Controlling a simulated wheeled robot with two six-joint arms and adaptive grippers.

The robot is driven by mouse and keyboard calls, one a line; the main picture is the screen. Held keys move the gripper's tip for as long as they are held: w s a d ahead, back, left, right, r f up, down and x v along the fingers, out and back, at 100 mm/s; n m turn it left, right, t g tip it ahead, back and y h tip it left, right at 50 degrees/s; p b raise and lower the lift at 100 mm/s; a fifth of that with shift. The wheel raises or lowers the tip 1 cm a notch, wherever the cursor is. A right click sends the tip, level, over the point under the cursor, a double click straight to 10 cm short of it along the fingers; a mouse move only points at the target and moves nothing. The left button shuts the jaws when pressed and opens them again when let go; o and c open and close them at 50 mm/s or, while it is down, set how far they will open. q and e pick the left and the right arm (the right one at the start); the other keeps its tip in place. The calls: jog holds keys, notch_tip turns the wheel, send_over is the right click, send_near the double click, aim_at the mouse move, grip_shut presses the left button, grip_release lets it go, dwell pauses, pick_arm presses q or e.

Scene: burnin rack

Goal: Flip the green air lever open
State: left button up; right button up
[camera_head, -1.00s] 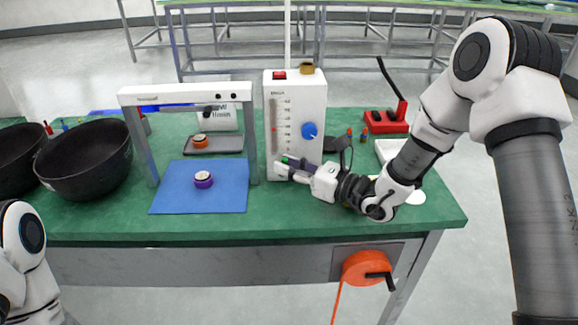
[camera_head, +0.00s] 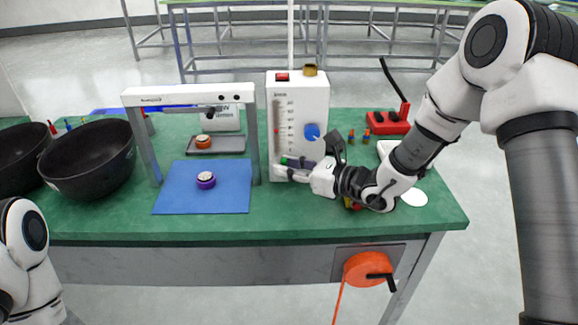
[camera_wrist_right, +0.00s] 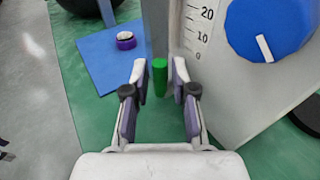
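The green air lever (camera_wrist_right: 159,78) stands out at the base of the white flowmeter box in the right wrist view. My right gripper (camera_wrist_right: 159,68) is open, with one fingertip on each side of the lever and a gap on both sides. In the head view the right gripper (camera_head: 281,167) is at the lower front of the white box (camera_head: 312,105), and a bit of the green lever (camera_head: 285,160) shows by its fingers. My left arm shows at the lower left edge of the head view; its gripper is out of the picture.
A blue knob (camera_head: 312,132) is on the box above the gripper. A grey frame (camera_head: 250,120) stands left over a blue mat (camera_head: 175,200) with a purple-ringed part (camera_head: 206,180). Black bowls (camera_head: 90,165) are at far left. A red block (camera_head: 385,123) with a black lever stands right.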

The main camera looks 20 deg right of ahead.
jog(key=v, duration=1.1)
jog(key=shift+r, duration=0.1)
jog(key=shift+s+d, duration=0.35)
jog(key=shift+s, duration=0.05)
